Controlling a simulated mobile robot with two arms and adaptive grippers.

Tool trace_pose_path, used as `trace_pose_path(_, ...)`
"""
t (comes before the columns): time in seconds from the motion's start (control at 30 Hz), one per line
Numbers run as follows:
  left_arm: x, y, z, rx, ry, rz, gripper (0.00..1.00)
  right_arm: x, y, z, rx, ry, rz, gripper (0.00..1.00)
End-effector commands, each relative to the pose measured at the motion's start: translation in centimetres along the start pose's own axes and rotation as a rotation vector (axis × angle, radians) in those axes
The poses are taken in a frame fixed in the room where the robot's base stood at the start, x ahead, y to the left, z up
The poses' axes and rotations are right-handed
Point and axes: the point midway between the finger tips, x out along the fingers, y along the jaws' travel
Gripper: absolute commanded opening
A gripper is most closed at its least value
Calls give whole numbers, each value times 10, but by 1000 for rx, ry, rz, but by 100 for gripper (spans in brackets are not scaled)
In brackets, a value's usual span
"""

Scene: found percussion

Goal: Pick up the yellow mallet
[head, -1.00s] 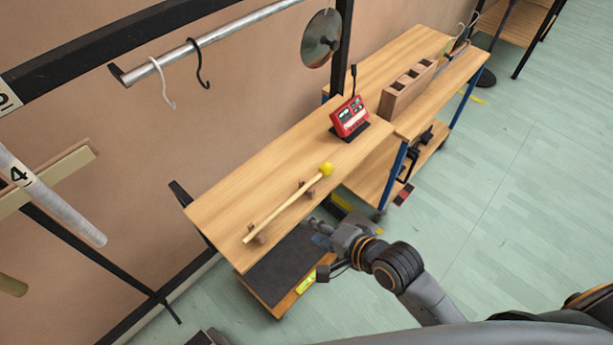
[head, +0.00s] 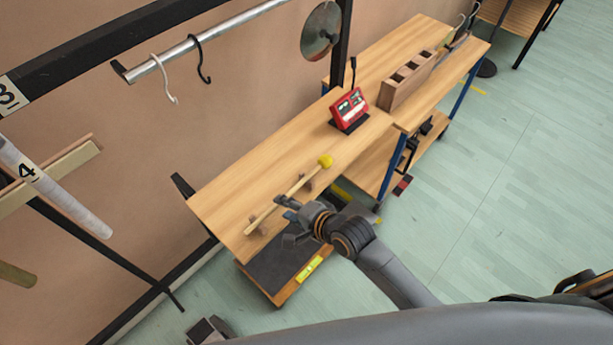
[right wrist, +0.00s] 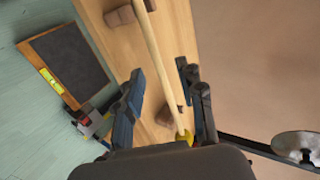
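The yellow mallet (head: 325,161) has a round yellow head and a long pale wooden handle. It lies across small wooden supports on the near end of the wooden bench (head: 225,200). My right gripper (head: 286,207) is at the bench's front edge, close to the handle. In the right wrist view, my right gripper (right wrist: 160,72) is open, with the mallet's handle (right wrist: 158,50) showing between its fingers. The yellow head there is partly hidden by the gripper body. I cannot tell whether the fingers touch the handle. A dark part at the bottom left may be my left gripper (head: 208,330).
A red device (head: 349,109) stands farther along the bench, by a wooden block with compartments (head: 405,82). A rail with hooks (head: 200,55) and a metal disc (head: 320,30) hang above.

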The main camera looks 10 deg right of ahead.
Motion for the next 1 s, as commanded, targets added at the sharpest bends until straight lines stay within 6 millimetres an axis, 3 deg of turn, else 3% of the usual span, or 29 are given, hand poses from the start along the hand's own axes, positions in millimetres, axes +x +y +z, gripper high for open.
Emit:
trace_pose_path(0.23, -7, 0, 1, 0, -3, 0, 40, 29, 2, -1, 1, 0, 0, 38)
trace_pose_path(0.57, -7, 0, 1, -1, -3, 0, 40, 34, 3, -1, 0, 0, -1, 38)
trace_pose_path(0.77, -7, 0, 1, -1, -3, 0, 40, 34, 3, -1, 0, 1, 0, 0)
trace_pose_path(1.0, -7, 0, 1, -1, -3, 0, 40, 34, 3, -1, 0, 1, -1, 0)
